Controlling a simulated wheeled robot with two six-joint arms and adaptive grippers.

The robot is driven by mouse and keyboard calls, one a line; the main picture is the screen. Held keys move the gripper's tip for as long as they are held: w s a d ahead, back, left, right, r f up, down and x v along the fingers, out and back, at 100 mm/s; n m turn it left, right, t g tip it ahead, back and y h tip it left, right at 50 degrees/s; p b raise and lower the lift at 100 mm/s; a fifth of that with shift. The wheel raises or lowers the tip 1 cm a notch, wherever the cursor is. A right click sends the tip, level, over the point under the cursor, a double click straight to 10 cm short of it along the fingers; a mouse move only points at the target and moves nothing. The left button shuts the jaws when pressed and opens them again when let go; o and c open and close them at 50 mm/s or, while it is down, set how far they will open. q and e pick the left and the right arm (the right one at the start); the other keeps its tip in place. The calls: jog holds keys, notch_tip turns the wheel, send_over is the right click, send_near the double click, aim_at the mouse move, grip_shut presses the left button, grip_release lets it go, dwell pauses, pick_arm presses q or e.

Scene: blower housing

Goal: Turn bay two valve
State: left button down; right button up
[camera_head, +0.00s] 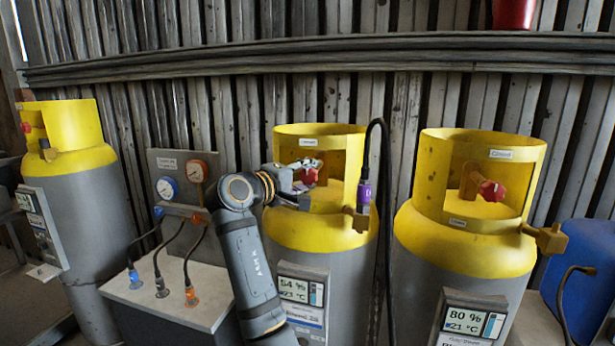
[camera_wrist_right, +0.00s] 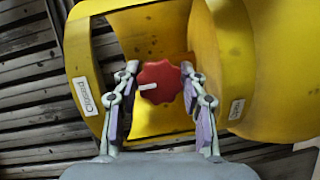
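The middle gas cylinder (camera_head: 312,232), grey with a yellow top and collar, has a red valve knob (camera_head: 309,175) inside its collar. In the right wrist view, the scalloped red knob (camera_wrist_right: 160,82) shows a white mark pointing left. My right gripper (camera_head: 300,183) reaches into the collar opening. In the wrist view, its two fingers (camera_wrist_right: 160,76) stand on either side of the knob, their tips very close to its edges; whether they touch is unclear. The collar (camera_wrist_right: 240,60) surrounds the fingers. My left gripper is not in view.
Another cylinder with a red knob (camera_head: 490,190) stands on the right, and one (camera_head: 75,170) on the left. A gauge panel (camera_head: 182,178) stands between. A black hose (camera_head: 386,200) with a purple connector (camera_head: 363,192) hangs just right of the middle collar. A blue container (camera_head: 588,270) is far right.

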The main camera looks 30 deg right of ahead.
jog(key=o, duration=0.5)
jog(key=shift+c, duration=0.2)
